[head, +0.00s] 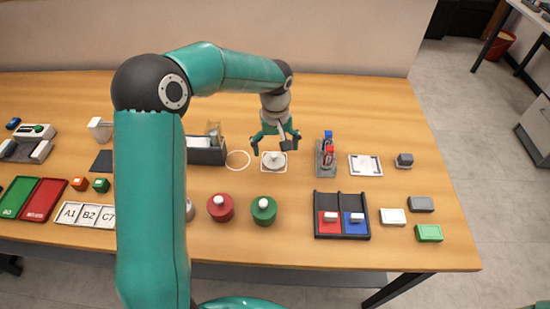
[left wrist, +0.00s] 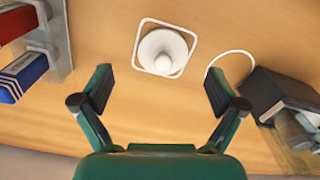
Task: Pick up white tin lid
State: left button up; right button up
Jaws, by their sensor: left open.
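The white tin lid (head: 274,158) is a round white disc with a knob on top. It lies inside a white square outline on the wooden table, near the middle back. In the left wrist view the lid (left wrist: 162,52) shows whole, with its knob toward the camera. My left gripper (head: 275,150) is above the lid with its fingers spread wide. In the left wrist view my left gripper (left wrist: 160,88) is open and empty, and the lid lies beyond the fingertips. My right gripper is not in view.
A dark box (head: 207,153) and a white circle outline (head: 238,160) are left of the lid. A rack with red and blue items (head: 326,157) stands to its right. Red (head: 221,208) and green (head: 264,210) round tins stand in front. The wood between is clear.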

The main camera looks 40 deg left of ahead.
aim_at(274, 155)
pick_arm(q)
jog(key=shift+a+f+p, duration=0.2)
jog(key=shift+f+p, duration=0.15)
jog(key=shift+f, duration=1.6)
jog(key=c, duration=0.9)
jog(key=shift+c, duration=0.2)
